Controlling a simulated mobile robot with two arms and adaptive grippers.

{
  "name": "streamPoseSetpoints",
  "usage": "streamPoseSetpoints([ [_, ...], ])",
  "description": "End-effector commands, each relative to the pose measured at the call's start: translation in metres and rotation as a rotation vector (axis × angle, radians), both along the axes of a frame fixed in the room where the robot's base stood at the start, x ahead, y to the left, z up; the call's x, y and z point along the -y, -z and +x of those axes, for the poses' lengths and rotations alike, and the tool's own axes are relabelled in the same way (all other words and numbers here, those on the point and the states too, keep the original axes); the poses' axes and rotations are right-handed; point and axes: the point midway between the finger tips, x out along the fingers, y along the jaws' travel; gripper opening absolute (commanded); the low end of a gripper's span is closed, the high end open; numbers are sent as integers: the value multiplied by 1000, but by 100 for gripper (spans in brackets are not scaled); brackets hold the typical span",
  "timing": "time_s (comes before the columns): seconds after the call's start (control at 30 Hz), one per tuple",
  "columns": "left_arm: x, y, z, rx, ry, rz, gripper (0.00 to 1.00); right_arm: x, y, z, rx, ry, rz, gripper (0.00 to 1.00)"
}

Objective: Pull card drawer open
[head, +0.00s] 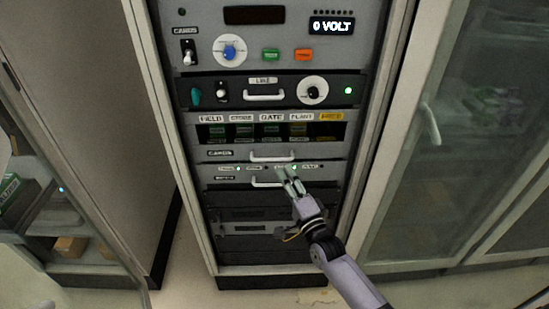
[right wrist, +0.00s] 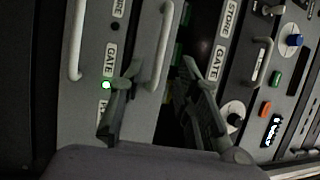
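The card drawer is the grey front marked CARDS (head: 222,154) in the rack. Its pale bar handle (head: 271,157) also shows in the right wrist view (right wrist: 164,50). My right gripper (head: 287,171) is in front of the rack, just below that handle in the head view. In the right wrist view its two fingers (right wrist: 160,92) are apart, with the near end of the handle between them. I cannot tell whether either finger touches it. Coloured cards (head: 270,132) show in the dark opening above the front. My left gripper is not in view.
A second bar handle (head: 267,183) sits on the panel just below. The LINE panel (head: 262,92) with its own handle and knobs is above. A glass-door cabinet (head: 455,130) stands right of the rack, and open shelving (head: 60,215) is at left.

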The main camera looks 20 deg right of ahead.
Motion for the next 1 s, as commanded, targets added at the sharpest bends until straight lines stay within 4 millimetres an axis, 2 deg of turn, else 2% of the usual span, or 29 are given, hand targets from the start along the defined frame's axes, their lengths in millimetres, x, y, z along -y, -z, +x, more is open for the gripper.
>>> streamPoseSetpoints([
  [0.03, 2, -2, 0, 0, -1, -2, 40, -1, -5, 12, 2, 1, 0, 30],
  [0.2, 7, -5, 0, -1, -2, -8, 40, -6, -10, 44, 1, 0, -1, 30],
  [0.4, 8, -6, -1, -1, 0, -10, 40, -8, -12, 67, -1, 0, -1, 30],
  [0.8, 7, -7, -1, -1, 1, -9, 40, -9, -13, 75, -2, 1, -2, 30],
  [1.0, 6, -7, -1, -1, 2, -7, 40, -9, -13, 75, -1, 0, -1, 18],
])
